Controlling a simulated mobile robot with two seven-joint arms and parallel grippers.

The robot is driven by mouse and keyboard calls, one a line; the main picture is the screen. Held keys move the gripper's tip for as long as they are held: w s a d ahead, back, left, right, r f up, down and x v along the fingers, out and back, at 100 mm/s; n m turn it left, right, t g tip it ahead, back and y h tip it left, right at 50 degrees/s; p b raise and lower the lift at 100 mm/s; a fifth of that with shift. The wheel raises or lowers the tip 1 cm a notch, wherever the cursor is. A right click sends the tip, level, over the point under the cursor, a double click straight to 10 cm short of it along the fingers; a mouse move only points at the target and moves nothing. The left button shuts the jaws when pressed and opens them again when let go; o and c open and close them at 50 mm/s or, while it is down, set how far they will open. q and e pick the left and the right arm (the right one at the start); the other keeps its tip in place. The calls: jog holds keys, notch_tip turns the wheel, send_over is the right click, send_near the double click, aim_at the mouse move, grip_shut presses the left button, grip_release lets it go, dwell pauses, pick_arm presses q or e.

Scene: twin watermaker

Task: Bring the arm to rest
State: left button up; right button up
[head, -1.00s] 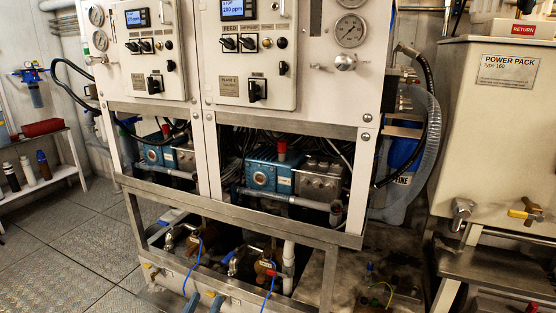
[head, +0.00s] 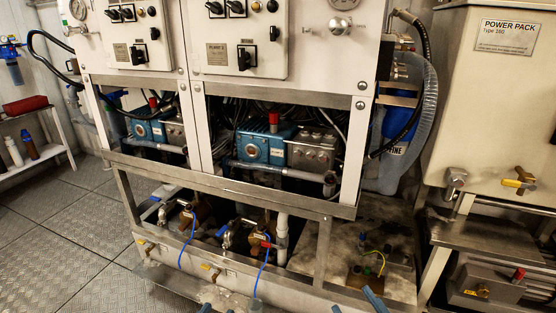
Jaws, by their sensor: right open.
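My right gripper (head: 355,303) shows at the bottom edge, right of the middle, in the head view. Its two blue fingertips are apart with nothing between them, so it is open and empty. It appears in front of the lower frame of the watermaker, apart from it as far as I can see. Blue tips also show at the bottom edge left of the middle and look like my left gripper (head: 230,306). They are mostly cut off, so their jaw state is unclear. The rest of both arms is out of view.
The twin watermaker frame (head: 250,192) stands ahead, with blue pumps (head: 266,146), valves and blue hoses low down. The power pack (head: 500,110) stands at right above a steel shelf (head: 490,236). A bottle rack (head: 40,150) is at left. The chequered floor (head: 60,245) at left is clear.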

pick_arm(q)
jog(key=s+a+r+g+y+p, duration=0.1)
jog(key=s+r+g+p, duration=0.4)
jog(key=s+r+p, duration=0.5)
jog(key=s+y+p, duration=0.1)
jog(key=s+p, duration=0.1)
jog(key=p, duration=0.6)
jog(key=shift+s+a+r+m+g+y, duration=0.25)
jog(key=shift+a+r+m+g+y, duration=0.05)
jog(key=shift+a+r+y, duration=0.1)
pick_arm(e)
jog(key=s+d+f+m+g+h, duration=0.1)
jog(key=s+f+m+g+h, duration=0.2)
jog(key=s+m+g, duration=0.2)
jog(key=shift+f+m+g+h, duration=0.3)
jog(key=shift+m+g, duration=0.1)
jog(key=shift+g, duration=0.5)
